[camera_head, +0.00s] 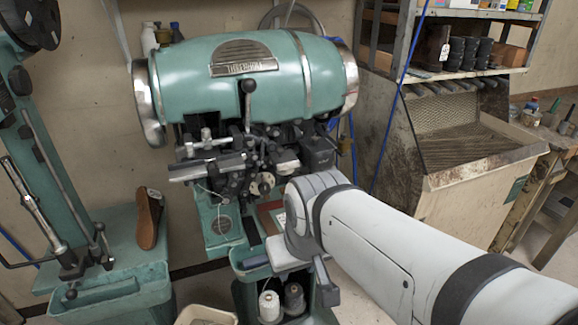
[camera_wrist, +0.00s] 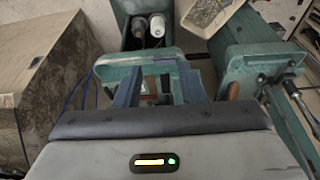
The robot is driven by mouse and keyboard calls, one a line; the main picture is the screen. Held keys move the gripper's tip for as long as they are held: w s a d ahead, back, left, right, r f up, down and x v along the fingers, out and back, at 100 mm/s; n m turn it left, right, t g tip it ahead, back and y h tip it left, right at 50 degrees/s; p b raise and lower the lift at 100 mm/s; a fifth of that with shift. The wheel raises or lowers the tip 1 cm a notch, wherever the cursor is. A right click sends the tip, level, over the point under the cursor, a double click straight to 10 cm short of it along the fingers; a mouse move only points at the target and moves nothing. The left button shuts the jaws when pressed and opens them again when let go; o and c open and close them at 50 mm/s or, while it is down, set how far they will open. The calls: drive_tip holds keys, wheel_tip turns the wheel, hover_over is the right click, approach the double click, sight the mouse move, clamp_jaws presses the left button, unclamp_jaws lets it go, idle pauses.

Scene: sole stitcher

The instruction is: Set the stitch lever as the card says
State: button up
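The green sole stitcher (camera_head: 250,75) stands in the middle of the head view. A lever with a black ball knob (camera_head: 247,88) stands upright at its front, under the nameplate. A card or panel with a red border (camera_head: 272,215) shows low on the machine, partly hidden by my arm; I cannot read it. My gripper (camera_wrist: 160,78) points away from the wrist camera, with its two fingers apart and nothing visible between them. In the head view, my gripper is low in front of the machine, below and right of the lever, mostly hidden by my wrist.
Thread spools (camera_head: 270,305) stand low at the machine's base, and also show in the wrist view (camera_wrist: 157,25). A brown shoe sole (camera_head: 149,218) rests on a green stand at left. A second machine (camera_head: 45,150) is at far left. A dirty bin (camera_head: 475,150) and shelves are at right.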

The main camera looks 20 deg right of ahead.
drive_tip(key=shift+s, duration=0.1)
drive_tip(key=shift+o, duration=0.7)
drive_tip(key=shift+d, duration=0.1)
drive_tip(key=shift+o, duration=0.7)
drive_tip(key=w+d+f+t+h+b, duration=0.1)
drive_tip(key=w+d+f+t, duration=0.1)
drive_tip(key=w+d, duration=0.5)
drive_tip(key=w+d+f+m+t+h+b, duration=0.1)
drive_tip(key=w+d+t, duration=0.4)
drive_tip(key=w, duration=0.9)
drive_tip(key=shift+w+d+f+h, duration=0.3)
drive_tip(key=shift+d+f, duration=0.15)
drive_tip(key=shift+d, duration=0.75)
drive_tip(key=w+d+f+t+y+b, duration=0.2)
drive_tip(key=w+d+f+t+y, duration=0.4)
drive_tip(key=d+f+t, duration=0.1)
drive_tip(key=shift+n, duration=0.4)
drive_tip(key=w, duration=0.2)
drive_tip(key=w+a+p, duration=0.1)
drive_tip(key=w, duration=0.2)
drive_tip(key=w+p, duration=0.1)
drive_tip(key=w, duration=0.1)
drive_tip(key=shift+w+a+r, duration=0.15)
drive_tip(key=shift+a+r, duration=0.1)
drive_tip(key=shift+a, duration=0.15)
drive_tip(key=shift+c, duration=0.6)
clamp_jaws()
